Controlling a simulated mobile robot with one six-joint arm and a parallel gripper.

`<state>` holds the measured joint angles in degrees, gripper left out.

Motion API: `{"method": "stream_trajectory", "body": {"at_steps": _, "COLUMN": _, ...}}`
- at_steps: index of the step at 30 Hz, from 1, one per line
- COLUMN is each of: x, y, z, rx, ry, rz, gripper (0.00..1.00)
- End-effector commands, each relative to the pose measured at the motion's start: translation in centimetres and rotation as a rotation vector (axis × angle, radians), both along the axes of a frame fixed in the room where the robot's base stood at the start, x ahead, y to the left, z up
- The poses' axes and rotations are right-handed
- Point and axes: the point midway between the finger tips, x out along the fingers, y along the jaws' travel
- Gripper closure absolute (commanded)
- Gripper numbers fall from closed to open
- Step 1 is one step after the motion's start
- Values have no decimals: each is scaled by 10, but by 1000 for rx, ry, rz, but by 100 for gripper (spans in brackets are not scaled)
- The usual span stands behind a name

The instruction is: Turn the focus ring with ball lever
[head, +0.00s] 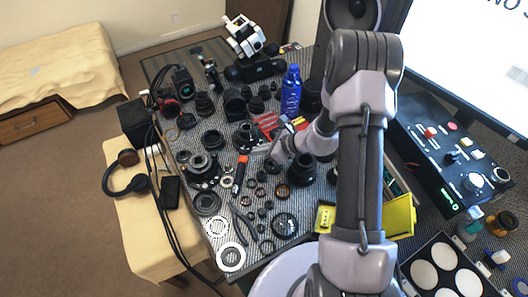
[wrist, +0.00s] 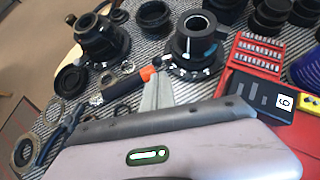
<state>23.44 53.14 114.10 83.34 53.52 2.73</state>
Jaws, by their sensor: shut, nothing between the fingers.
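A dark lens body (wrist: 195,40) with an open barrel stands on a wide dark ring near the middle of the wrist view. In the head view it appears to be the lens (head: 243,136) just left of my gripper. A second dark lens body (wrist: 101,38) on a wide base stands further left; it also shows in the head view (head: 201,168). My gripper (wrist: 158,90) is shut and empty, pointing toward the middle lens. It looks apart from it; its tip in the head view (head: 274,156) is small.
An orange-tipped black tool (wrist: 128,82) lies between the lenses and my gripper. A red bit case (wrist: 258,60) stands right. Loose rings (wrist: 27,149) lie left. A blue bottle (head: 291,90) stands behind, and a yellow box (head: 398,216) lies right. The striped mat is crowded.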

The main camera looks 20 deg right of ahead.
Motion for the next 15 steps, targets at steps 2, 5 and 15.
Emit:
{"method": "stream_trajectory", "body": {"at_steps": 2, "x": 6, "y": 8, "z": -12, "rx": 0, "ry": 0, "rz": 2, "gripper": 100}}
{"method": "stream_trajectory", "body": {"at_steps": 5, "x": 13, "y": 15, "z": -18, "rx": 1, "ry": -1, "rz": 1, "gripper": 100}}
{"method": "stream_trajectory", "body": {"at_steps": 15, "x": 18, "y": 20, "z": -22, "rx": 0, "ry": 0, "rz": 1, "gripper": 100}}
